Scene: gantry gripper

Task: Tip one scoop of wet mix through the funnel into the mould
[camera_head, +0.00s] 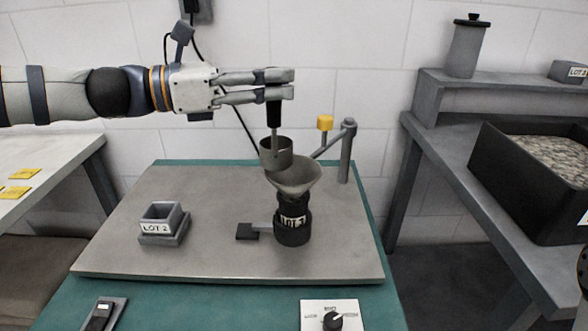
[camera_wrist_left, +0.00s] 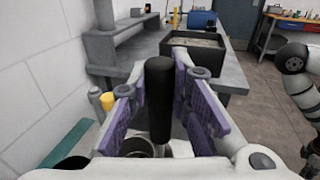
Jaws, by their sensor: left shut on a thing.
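My left gripper (camera_head: 281,85) is shut on the black handle of a scoop, which also shows upright between the fingers in the left wrist view (camera_wrist_left: 159,95). The scoop's grey cup (camera_head: 275,155) hangs below, just over the back left rim of the funnel (camera_head: 296,179). The cup looks close to level; I cannot tell what is inside or whether it touches the funnel. The grey funnel sits on a black round mould (camera_head: 293,230) with a lot label. A square grey mould marked LOT 2 (camera_head: 163,220) stands apart to the left. My right gripper is out of view.
A grey post with a yellow-capped arm (camera_head: 346,152) stands close behind the funnel. A black bin (camera_head: 520,190) of grey lumpy material is on the right bench. A dial panel (camera_head: 331,316) is at the front edge.

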